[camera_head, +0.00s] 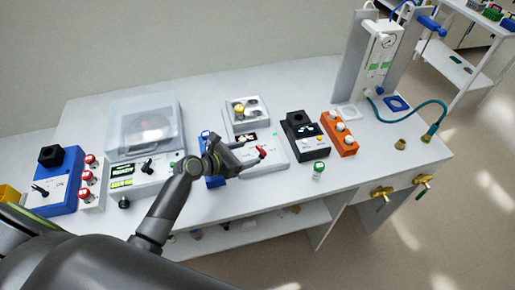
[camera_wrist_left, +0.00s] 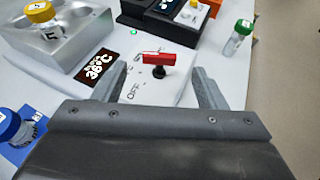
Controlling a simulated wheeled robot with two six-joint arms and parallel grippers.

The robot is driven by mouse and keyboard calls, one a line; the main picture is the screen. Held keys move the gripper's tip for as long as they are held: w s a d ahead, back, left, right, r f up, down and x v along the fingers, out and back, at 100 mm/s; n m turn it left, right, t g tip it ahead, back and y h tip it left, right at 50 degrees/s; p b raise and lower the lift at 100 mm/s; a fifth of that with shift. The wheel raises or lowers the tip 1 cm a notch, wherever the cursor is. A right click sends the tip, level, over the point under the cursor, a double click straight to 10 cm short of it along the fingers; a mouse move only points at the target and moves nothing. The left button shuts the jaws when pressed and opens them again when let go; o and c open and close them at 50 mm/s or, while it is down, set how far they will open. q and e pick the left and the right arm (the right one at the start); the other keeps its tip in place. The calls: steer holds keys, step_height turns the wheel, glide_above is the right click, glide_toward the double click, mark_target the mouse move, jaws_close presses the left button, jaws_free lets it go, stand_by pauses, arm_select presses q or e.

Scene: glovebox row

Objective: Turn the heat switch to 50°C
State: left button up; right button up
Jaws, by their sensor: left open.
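The heat switch is a red lever on a black knob (camera_wrist_left: 159,59), on the white front panel of the heater (camera_wrist_left: 150,90). "OFF" is printed near it. My right gripper is not in view.
A green-capped vial (camera_head: 318,170) stands to the right. A black device (camera_head: 300,135) and an orange rack (camera_head: 340,133) are behind it. A blue rack (camera_head: 212,180) is left of the heater.

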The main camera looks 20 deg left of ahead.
mark_target(259, 149)
arm_select(q)
steer(key=shift+x, duration=2.75)
steer(key=c, duration=1)
steer(key=shift+w+a+f+m+g+h+b, duration=0.1)
steer(key=shift+m+g+h+b, duration=0.3)
steer(key=shift+m+h+b, duration=0.15)
steer(key=shift+w+a+f+m+g+h+b, duration=0.1)
steer(key=shift+m+g+h+b, duration=0.35)
steer(key=shift+b, duration=0.1)
steer(key=shift+w+m+g+h+b, duration=0.1)
steer(key=shift+m+g+h+b, duration=0.55)
steer(key=shift+m+b, duration=0.15)
steer(key=shift+w+a+r+m+g+h+b, duration=0.1)
steer(key=shift+m+g+h+b, duration=0.55)
steer(key=shift+m+g+b, duration=0.55)
steer(key=shift+w+r+m+g+h+b, duration=0.1)
steer(key=shift+m+g+h+b, duration=0.65)
steer(key=shift+m+g, duration=0.7)
